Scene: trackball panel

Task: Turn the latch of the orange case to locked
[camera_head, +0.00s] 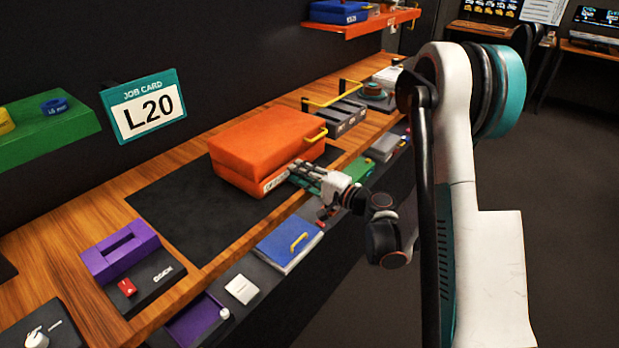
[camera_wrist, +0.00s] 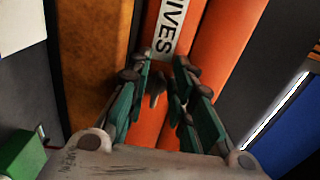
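The orange case (camera_head: 268,142) lies closed on a dark mat on the wooden bench. Its front carries a white label, which reads "...IVES" in the wrist view (camera_wrist: 172,22). My gripper (camera_head: 294,170) is at the case's front face, by the right end of the label. In the wrist view its green-padded fingers (camera_wrist: 164,66) are apart, with orange case front showing between them. A small dark piece (camera_wrist: 156,88) shows between the fingers. I cannot tell whether it is the latch or whether a finger touches it. The latch and its setting are not clearly visible.
A yellow handle (camera_head: 316,135) sticks out of the case's right side. A purple block (camera_head: 120,253) stands at left, and grey boxes (camera_head: 344,116) stand beyond the case. The mat left of the case is clear.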

